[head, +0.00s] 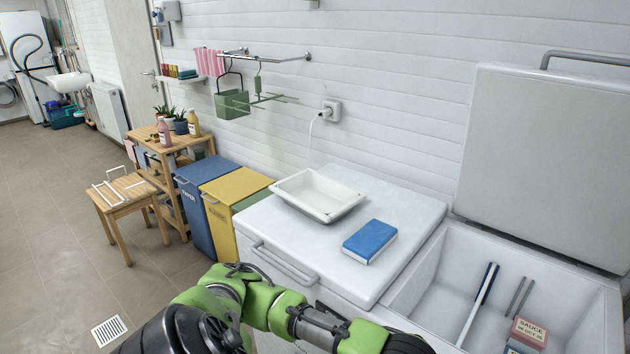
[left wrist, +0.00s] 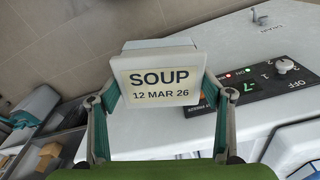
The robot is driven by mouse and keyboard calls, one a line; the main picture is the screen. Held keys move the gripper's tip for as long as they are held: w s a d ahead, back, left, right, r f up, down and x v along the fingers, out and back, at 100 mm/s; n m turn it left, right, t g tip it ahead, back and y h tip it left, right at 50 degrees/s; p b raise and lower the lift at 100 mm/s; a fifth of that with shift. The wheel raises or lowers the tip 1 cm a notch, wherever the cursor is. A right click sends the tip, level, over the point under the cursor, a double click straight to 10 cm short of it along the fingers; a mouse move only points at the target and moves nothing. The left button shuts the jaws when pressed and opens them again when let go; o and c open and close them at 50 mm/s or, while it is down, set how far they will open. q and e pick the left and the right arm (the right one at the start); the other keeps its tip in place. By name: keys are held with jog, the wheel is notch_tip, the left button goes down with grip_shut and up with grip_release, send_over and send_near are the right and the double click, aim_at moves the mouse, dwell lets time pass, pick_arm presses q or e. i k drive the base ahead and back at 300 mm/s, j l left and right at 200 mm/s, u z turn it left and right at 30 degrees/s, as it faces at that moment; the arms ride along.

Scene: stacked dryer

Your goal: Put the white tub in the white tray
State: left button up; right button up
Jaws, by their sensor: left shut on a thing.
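My left gripper (left wrist: 164,98) is shut on a white tub (left wrist: 159,56) in the left wrist view. Its fingers with teal pads stand on either side of the tub. The tub has a cream label reading "SOUP 12 MAR 26". In the head view my green left arm crosses the bottom, and its gripper and the tub are out of frame. The white tray (head: 302,205) sits on the closed white lid at the centre and looks empty. My right gripper is in neither view.
A blue-topped box (head: 370,241) lies right of the tray on the lid (head: 285,247). A control panel (left wrist: 270,85) shows in the left wrist view.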

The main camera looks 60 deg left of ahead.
aim_at(317, 203)
jog(key=k+j, duration=0.1)
jog(key=j, duration=0.35)
jog(key=j+z, duration=0.15)
jog(key=j, duration=0.3)
jog(key=k+j, duration=0.15)
jog(key=j, duration=0.3)
jog(key=k+j+z, duration=0.1)
jog(key=j, duration=0.35)
jog(key=k+j+z, duration=0.1)
jog(key=j, duration=0.35)
